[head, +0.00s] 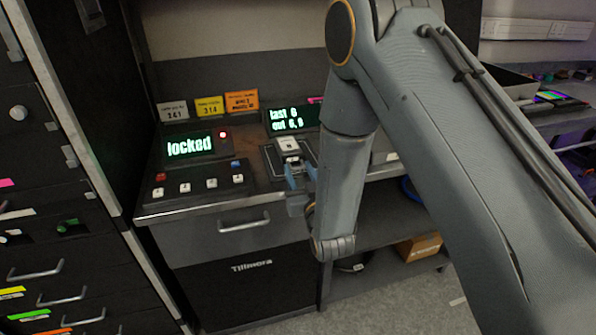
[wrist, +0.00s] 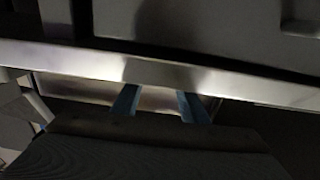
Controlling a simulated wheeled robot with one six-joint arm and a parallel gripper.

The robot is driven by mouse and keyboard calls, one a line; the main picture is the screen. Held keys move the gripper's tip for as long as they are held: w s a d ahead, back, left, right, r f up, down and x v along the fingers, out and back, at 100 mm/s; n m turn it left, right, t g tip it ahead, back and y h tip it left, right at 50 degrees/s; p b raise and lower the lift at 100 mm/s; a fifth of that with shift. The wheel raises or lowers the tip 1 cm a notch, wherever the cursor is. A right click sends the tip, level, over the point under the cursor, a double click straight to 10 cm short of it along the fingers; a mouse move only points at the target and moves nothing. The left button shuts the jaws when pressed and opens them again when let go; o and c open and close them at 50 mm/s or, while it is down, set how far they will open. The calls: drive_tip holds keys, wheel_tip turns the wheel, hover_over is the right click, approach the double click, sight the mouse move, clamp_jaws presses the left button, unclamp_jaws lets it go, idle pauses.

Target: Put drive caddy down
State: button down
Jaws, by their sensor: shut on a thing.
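The drive caddy (head: 289,146) appears as a small piece with a pale top at the right part of the bench, by a dark dock-like frame. My gripper (head: 299,174) has its blue fingers at the bench's front edge, just in front of this piece, and is shut on it. My arm hides the right side of the caddy. In the wrist view the blue fingers of my gripper (wrist: 158,103) stand apart below the bright bench edge. The caddy cannot be made out clearly there, and I cannot tell whether it touches the bench.
The bench (head: 160,207) carries a display reading "locked" (head: 189,146) with a red light, a button panel (head: 198,183), a second display (head: 290,118) and several label cards (head: 209,106). A drawer cabinet (head: 50,240) stands at left. A cardboard box (head: 419,247) is on the lower shelf.

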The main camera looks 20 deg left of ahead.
drive_tip(key=c, duration=1)
unclamp_jaws()
drive_tip(key=shift+c, duration=0.2)
drive_tip(key=shift+r+p, duration=0.35)
drive_tip(key=shift+r, duration=0.15)
drive_tip(key=shift+s+d+r, duration=0.1)
drive_tip(key=shift+s+r, duration=0.1)
drive_tip(key=b+v, duration=0.2)
drive_tip(key=v, duration=0.9)
drive_tip(key=shift+s+d, duration=0.15)
drive_tip(key=shift+s, duration=0.1)
drive_tip(key=shift+f, duration=0.1)
